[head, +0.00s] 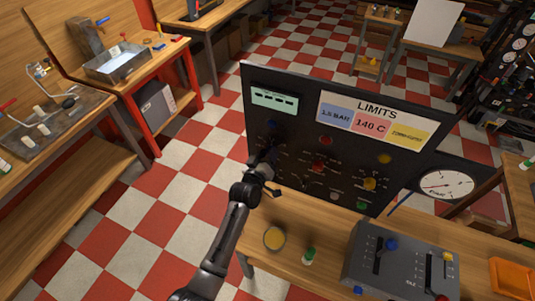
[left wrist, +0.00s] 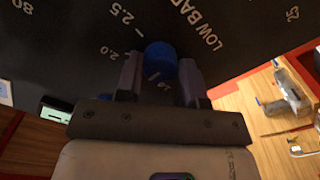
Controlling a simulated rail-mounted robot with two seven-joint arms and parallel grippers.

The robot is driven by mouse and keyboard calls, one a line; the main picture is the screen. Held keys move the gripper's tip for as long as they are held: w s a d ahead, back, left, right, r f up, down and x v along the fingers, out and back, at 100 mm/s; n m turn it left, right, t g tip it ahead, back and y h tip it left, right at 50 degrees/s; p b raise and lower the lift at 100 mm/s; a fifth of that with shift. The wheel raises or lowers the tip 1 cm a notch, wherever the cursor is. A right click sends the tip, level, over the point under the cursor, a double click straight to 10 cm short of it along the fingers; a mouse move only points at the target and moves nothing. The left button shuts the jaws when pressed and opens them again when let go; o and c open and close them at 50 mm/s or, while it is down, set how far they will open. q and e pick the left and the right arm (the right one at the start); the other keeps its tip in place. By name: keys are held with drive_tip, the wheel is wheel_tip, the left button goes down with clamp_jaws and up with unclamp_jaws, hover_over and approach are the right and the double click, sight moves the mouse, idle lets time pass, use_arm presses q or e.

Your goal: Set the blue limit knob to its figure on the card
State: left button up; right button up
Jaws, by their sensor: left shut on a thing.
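The card headed LIMITS (head: 374,120) is on the dark upright panel (head: 300,90); its blue field appears to read 1.5 BAR. The blue limit knob (left wrist: 160,58) sits on the panel in the left wrist view, with white figures 2.0 and 2.5 beside it and the label LOW BAR. My left gripper (left wrist: 160,78) is shut on the blue knob, a finger on each side. In the head view the left gripper (head: 268,152) is at the panel's left part, dark and hard to make out. The knob's exact setting is hard to read. My right gripper is not in view.
Red (head: 325,140) and yellow (head: 384,158) knobs are on the same panel. A round gauge (head: 446,185) stands at its right. On the bench below are a yellow-topped round item (head: 274,237), a green-capped bottle (head: 309,256) and a grey lever box (head: 400,265).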

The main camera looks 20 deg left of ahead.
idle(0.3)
use_arm(q)
drive_tip(key=o, duration=0.9)
drive_tip(key=s, duration=1.4)
drive_tip(key=shift+a, duration=0.3)
drive_tip(key=shift+w, duration=0.1)
